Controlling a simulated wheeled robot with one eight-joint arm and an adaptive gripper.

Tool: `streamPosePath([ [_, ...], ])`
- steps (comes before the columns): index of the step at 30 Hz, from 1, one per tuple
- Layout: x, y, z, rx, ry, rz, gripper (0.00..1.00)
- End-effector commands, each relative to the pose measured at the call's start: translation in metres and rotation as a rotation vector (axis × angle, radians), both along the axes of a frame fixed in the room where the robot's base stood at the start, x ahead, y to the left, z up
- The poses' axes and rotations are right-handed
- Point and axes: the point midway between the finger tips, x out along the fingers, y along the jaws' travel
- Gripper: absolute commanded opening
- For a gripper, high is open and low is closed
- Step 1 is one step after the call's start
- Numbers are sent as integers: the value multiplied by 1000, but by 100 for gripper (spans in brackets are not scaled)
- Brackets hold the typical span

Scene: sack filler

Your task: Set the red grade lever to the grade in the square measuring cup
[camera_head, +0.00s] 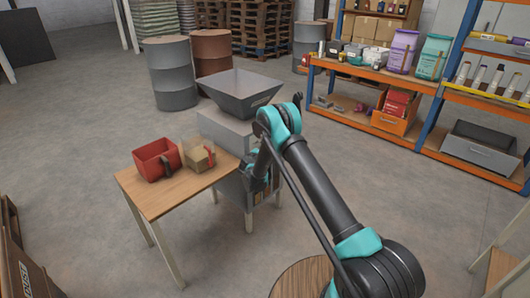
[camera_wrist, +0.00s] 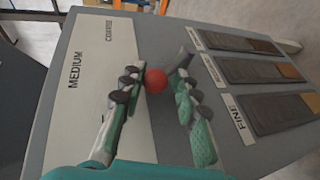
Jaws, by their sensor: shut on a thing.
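My gripper (camera_wrist: 158,74) is around the red ball knob (camera_wrist: 155,81) of the grade lever in the wrist view, with the knob between its fingertips. The lever's shaft is mostly hidden. To the left, a pale scale plate (camera_wrist: 90,75) reads MEDIUM and COARSE; further lettering is hidden by my finger. In the head view, a boxy tan cup (camera_head: 197,155) with a red handle stands on the wooden table, beside a red open container (camera_head: 153,163). The grain grade in the cup is too small to tell. My arm hides the lever there.
Three sample windows lie on the panel's right: upper (camera_wrist: 240,42), middle (camera_wrist: 262,72) and lower (camera_wrist: 285,112), the lower beside a FINE label (camera_wrist: 240,118). The grey hopper (camera_head: 240,88) rises behind my arm. The wooden table (camera_head: 165,199) stands left of the machine.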

Motion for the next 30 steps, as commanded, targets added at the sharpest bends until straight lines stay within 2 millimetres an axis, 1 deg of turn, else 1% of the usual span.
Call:
streamPosePath([
  [1, 2, -3, 0, -2, 0, -4, 0],
  [5, 2, -3, 0, -2, 1, -4, 0],
  [6, 2, -3, 0, -2, 1, -4, 36],
  [10, 1, -2, 0, -1, 1, -4, 52],
  [11, 1, -2, 0, -1, 0, -3, 53],
  [19, 0, -1, 0, 0, 1, -2, 53],
  [22, -6, 1, 2, 0, 1, -1, 53],
  [26, -22, 6, 7, 0, 2, -1, 53],
  [30, -49, 13, 16, 1, 2, 0, 53],
])
